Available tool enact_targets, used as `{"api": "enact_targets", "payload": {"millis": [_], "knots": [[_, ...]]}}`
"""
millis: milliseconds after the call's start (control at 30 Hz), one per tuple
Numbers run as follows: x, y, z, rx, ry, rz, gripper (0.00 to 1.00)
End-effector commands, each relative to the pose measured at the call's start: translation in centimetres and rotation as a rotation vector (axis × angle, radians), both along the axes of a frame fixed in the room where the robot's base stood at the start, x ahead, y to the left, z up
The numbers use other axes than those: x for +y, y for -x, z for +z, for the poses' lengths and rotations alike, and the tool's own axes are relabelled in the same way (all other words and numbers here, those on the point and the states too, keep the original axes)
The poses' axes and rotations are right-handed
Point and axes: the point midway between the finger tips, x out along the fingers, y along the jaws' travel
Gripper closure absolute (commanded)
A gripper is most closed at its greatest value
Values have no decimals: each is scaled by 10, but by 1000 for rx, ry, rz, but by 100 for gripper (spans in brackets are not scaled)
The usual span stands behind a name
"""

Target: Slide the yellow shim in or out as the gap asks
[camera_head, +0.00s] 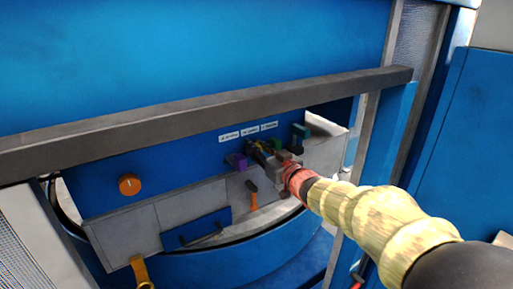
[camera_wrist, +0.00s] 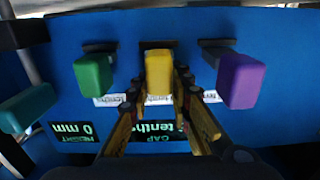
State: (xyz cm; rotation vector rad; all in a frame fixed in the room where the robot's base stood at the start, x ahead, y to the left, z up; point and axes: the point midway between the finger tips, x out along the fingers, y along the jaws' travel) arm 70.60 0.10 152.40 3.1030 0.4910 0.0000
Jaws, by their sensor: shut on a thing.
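The yellow shim (camera_wrist: 159,75) shows as a block-shaped tab in the middle of the wrist view, in a slot of the blue panel. My gripper (camera_wrist: 158,88) has a finger on either side of it and is shut on it. In the head view my gripper (camera_head: 268,158) reaches the panel from the right and hides most of the yellow shim. A gap display (camera_wrist: 153,131) stands upside down in the wrist view; a finger partly covers it and I cannot read its number.
A green tab (camera_wrist: 93,75) and a purple tab (camera_wrist: 241,80) flank the yellow one closely. A teal block (camera_wrist: 27,106) juts out at left. A height display (camera_wrist: 74,130) reads 0 mm. In the head view a grey bar (camera_head: 200,119) crosses above the panel; an orange knob (camera_head: 130,184) is at left.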

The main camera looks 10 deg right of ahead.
Motion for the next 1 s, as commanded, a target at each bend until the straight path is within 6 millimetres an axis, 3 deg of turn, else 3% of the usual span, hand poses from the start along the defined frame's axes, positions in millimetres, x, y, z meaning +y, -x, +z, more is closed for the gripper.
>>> {"api": "enact_targets", "payload": {"millis": [267,500,767,800,1000], "knots": [[-1,3,0,0,0,-1,100],[-11,32,1,0,0,-2,100],[-11,33,0,0,0,0,100],[-11,33,0,0,0,0,78],[-11,32,0,0,0,0,66]]}}
